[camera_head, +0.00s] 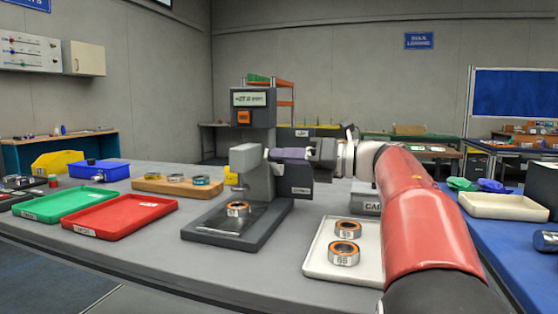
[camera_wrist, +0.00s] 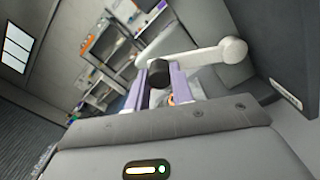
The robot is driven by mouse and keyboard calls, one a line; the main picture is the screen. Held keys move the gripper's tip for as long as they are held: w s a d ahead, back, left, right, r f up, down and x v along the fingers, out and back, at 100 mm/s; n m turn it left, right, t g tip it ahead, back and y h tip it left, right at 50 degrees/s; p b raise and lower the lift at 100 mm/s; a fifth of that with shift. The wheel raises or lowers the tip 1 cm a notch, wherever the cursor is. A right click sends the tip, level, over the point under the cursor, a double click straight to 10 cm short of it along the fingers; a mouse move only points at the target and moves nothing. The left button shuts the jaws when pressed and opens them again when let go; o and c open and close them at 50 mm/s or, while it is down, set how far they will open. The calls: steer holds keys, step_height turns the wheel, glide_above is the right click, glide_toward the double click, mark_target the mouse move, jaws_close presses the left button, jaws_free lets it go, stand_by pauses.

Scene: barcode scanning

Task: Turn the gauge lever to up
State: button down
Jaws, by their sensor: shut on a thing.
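The grey gauge (camera_head: 260,180) stands on a dark base plate (camera_head: 225,232) mid-table, with a display box (camera_head: 253,99) behind it. A bearing with an orange ring (camera_head: 238,209) sits on its plate. In the wrist view, the gauge lever (camera_wrist: 205,54) is a pale arm with a round pivot end at right and a black knob (camera_wrist: 160,75) at left. My gripper (camera_wrist: 162,70) has its purple fingers shut on the knob, one on each side. In the head view my gripper (camera_head: 277,154) reaches the gauge from the right; the lever is not clearly visible there.
Green (camera_head: 65,200) and red (camera_head: 120,213) trays and a wooden block with several rings (camera_head: 150,184) are at left. A blue bin (camera_head: 100,170) stands behind them.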

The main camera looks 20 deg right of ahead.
steer(key=shift+w+d+r+m+p, duration=0.2)
steer(key=shift+r+m+p, duration=0.1)
steer(key=shift+r+m, duration=0.25)
steer(key=c, duration=1.2)
jaws_free()
steer(key=shift+f, duration=0.1)
steer(key=shift+d, duration=0.1)
steer(key=v, duration=0.7)
steer(key=shift+s+d+b, duration=0.2)
steer(key=shift+d+b, duration=0.05)
steer(key=shift+b, duration=0.2)
